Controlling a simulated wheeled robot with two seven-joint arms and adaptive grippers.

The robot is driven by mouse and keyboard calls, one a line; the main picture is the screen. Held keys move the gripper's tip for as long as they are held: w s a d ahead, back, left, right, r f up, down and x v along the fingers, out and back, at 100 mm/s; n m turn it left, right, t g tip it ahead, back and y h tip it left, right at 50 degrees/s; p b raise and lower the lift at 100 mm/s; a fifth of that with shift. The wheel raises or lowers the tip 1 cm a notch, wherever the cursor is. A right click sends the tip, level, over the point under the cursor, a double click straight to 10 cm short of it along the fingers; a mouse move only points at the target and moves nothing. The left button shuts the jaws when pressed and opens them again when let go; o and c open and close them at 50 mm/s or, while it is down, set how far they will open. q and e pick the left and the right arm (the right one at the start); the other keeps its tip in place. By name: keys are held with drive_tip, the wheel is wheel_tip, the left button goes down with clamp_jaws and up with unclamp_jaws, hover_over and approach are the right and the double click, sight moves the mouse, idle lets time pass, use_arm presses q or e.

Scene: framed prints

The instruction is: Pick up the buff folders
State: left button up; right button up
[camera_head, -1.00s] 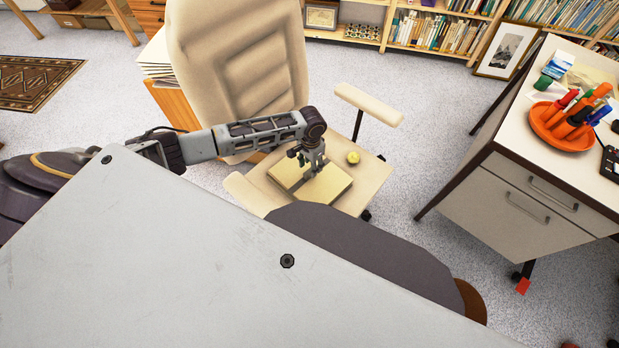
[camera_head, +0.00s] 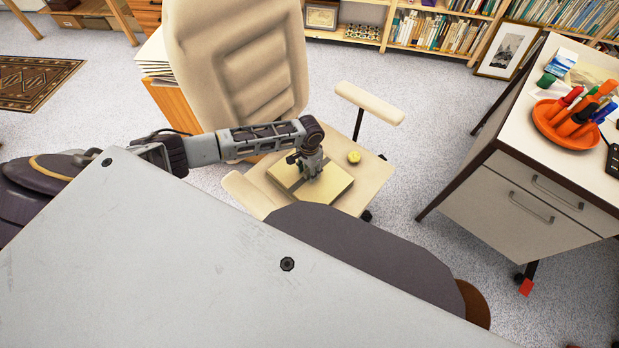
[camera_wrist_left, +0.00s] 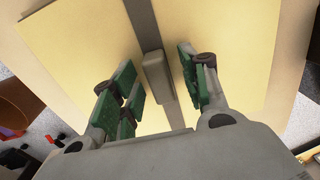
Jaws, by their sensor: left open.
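The buff folders (camera_head: 334,186) lie as a flat stack on the seat of a cream chair (camera_head: 372,180). They fill much of the left wrist view (camera_wrist_left: 80,45), where a grey strap with a raised grey block (camera_wrist_left: 158,78) runs across them. My left gripper (camera_head: 306,174) is over the folders, pointing down. In the left wrist view, its green-padded fingers (camera_wrist_left: 157,68) are apart, one on each side of the block, with nothing held between them. I cannot tell whether the fingertips touch the folders. My right gripper is not in view.
The chair's backrest (camera_head: 235,65) and armrest (camera_head: 369,102) rise around the seat. A white drawer desk (camera_head: 535,195) with an orange pen holder (camera_head: 566,128) stands to the right, with open carpet between.

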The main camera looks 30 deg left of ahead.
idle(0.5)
use_arm(q)
clamp_jaws()
